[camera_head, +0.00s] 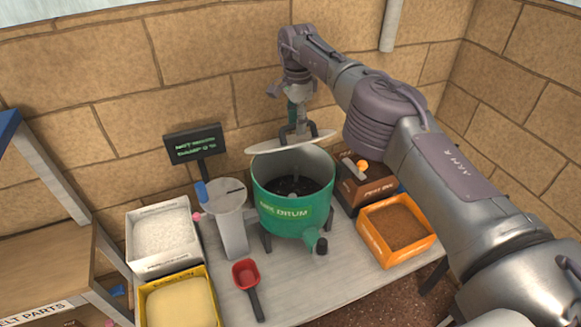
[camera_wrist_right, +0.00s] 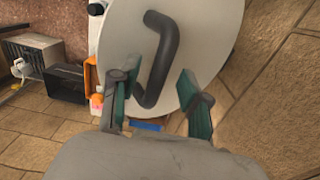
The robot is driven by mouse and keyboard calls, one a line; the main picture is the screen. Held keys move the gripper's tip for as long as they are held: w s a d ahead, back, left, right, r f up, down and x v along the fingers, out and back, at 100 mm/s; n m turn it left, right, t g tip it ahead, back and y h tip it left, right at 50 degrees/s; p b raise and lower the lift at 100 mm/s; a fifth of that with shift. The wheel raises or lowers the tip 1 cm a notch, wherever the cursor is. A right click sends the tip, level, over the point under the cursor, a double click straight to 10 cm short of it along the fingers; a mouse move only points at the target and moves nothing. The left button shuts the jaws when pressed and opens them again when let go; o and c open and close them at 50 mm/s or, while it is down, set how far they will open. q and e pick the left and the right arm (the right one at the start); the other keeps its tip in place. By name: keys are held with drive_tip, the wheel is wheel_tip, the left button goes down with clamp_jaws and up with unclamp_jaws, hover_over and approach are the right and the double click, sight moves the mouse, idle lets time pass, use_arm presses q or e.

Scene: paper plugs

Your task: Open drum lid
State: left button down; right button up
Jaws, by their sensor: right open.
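The green mix drum (camera_head: 285,214) stands on the table with its mouth uncovered and dark material inside. Its pale round lid (camera_head: 268,147) is above the drum's back rim, seen nearly edge-on; whether it touches the rim is unclear. My right gripper (camera_head: 298,131) is at the lid's upper side. In the right wrist view, the lid (camera_wrist_right: 215,35) fills the upper middle and carries a dark bent handle (camera_wrist_right: 165,45). The open fingers of my right gripper (camera_wrist_right: 157,90) stand on either side of the handle's lower part, with gaps showing. My left gripper is not seen.
A red scoop (camera_head: 246,273) lies in front. An orange bin (camera_head: 428,239) and a brown box (camera_head: 348,193) stand right. A sign (camera_head: 194,143) rises behind.

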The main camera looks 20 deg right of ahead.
wheel_tip(320, 180, up, 6)
drive_tip(key=p, duration=0.4)
drive_tip(key=shift+f+p, duration=0.15)
drive_tip(key=shift+p, duration=0.2)
drive_tip(key=shift+s+f, duration=0.1)
drive_tip(key=shift+f, duration=0.05)
drive_tip(key=shift+s+d+b, duration=0.1)
drive_tip(key=shift+s+b, duration=0.2)
drive_tip(key=shift+s, duration=0.05)
drive_tip(key=s+b, duration=0.1)
drive_tip(key=s, duration=0.8)
drive_tip(key=shift+d, duration=0.3)
drive_tip(key=shift+s, duration=0.1)
wheel_tip(320, 180, up, 12)
